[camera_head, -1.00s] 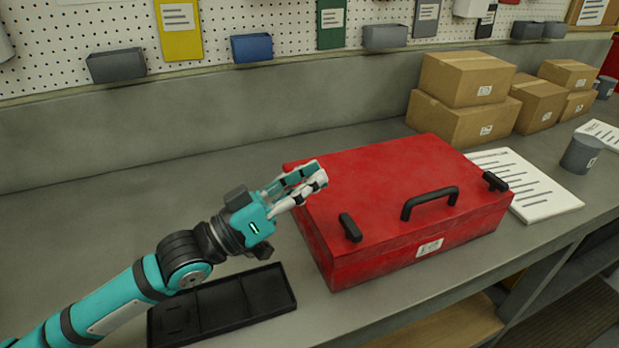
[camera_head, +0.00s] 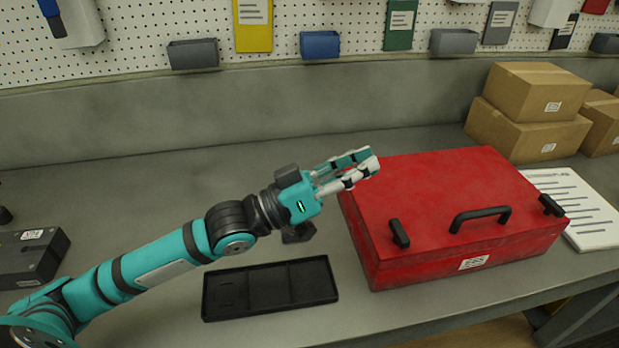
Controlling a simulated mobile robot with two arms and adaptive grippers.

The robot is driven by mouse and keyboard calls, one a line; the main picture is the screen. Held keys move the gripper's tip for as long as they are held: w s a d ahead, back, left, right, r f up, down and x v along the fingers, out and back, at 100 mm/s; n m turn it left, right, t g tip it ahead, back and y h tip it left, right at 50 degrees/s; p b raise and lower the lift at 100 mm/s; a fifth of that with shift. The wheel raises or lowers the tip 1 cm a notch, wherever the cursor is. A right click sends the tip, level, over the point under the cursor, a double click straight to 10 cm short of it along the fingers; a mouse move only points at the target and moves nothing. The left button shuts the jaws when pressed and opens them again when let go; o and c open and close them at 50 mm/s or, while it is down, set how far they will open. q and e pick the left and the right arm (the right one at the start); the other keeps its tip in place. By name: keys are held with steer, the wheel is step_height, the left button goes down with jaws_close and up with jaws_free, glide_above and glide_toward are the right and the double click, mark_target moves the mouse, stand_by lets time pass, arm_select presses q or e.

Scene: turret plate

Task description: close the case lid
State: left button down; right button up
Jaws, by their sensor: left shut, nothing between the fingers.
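The red case (camera_head: 410,268) stands on the grey workbench at the right of the head view. Its red lid (camera_head: 450,190) lies flat on top, flush with the body as far as I can see. A black handle (camera_head: 480,215) and two black latches, left (camera_head: 399,234) and right (camera_head: 551,205), are at its front edge. My left gripper (camera_head: 368,163) is shut and empty, with its fingertips over the lid's back left corner. I cannot tell whether they touch it. The inside of the case is hidden. My right gripper is not in view.
A black divided tray (camera_head: 270,290) lies in front of my left arm. White paper (camera_head: 575,205) lies right of the case, and cardboard boxes (camera_head: 525,110) stand behind it. A dark grey box (camera_head: 35,258) is at the far left. The bench behind my arm is clear.

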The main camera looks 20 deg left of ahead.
arm_select(q)
steer(key=w+b+v, duration=0.1)
steer(key=b+v, duration=0.1)
steer(key=v, duration=0.6)
steer(key=shift+s+a+f+b, duration=0.2)
steer(key=shift+a+f+b, duration=0.1)
steer(key=shift+a+f, duration=0.15)
